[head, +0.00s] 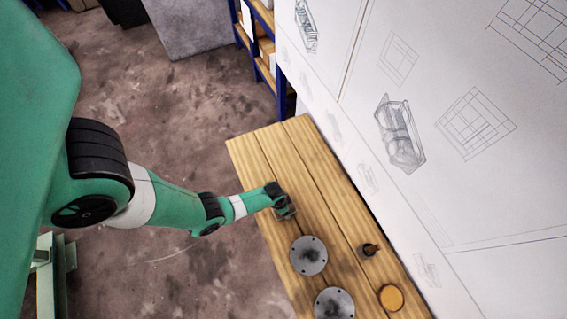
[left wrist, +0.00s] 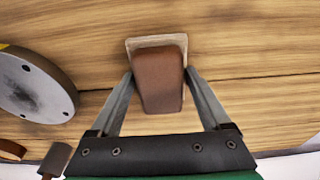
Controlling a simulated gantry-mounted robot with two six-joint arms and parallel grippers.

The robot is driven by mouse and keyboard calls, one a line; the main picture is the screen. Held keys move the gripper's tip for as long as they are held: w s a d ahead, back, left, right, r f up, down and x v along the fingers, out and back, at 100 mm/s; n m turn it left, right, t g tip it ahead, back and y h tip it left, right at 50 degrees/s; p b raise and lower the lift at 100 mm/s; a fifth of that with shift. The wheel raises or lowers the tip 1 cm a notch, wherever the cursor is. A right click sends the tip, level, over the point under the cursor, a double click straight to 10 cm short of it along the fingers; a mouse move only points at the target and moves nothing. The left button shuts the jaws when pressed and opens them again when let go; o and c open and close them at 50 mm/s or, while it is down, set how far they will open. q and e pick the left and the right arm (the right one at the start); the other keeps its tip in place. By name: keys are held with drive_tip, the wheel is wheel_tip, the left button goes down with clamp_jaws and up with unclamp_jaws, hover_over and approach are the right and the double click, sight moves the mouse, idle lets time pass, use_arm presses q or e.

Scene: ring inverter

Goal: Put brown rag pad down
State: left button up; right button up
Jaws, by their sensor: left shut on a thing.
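The brown rag pad (left wrist: 158,80) is a brown block with a beige layer under it, seen in the left wrist view. My left gripper (left wrist: 160,75) is shut on it, with one finger on each side. In the head view my left gripper (head: 286,212) is low over the far part of the wooden table (head: 262,150), and the pad is hard to make out there. The pad is over the planks; I cannot tell whether it touches them. My right gripper is not in view.
Two grey round plates with dark smudges, one nearer the gripper (head: 309,255) and one farther (head: 334,303), lie on the table. A small dark object (head: 368,250) and an orange round item (head: 391,298) are beside them. A white board (head: 440,130) stands along the right edge.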

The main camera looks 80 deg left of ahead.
use_arm(q)
drive_tip(key=shift+f, duration=0.15)
drive_tip(key=o, duration=1.2)
drive_tip(key=shift+d, duration=0.1)
drive_tip(key=shift+c, duration=0.2)
drive_tip(key=shift+s+f, duration=0.1)
wheel_tip(320, 180, up, 12)
drive_tip(key=s+p, duration=0.1)
drive_tip(key=p, duration=1)
drive_tip(key=shift+s+r, duration=0.25)
drive_tip(key=shift+s, duration=0.05)
drive_tip(key=shift+d, duration=0.1)
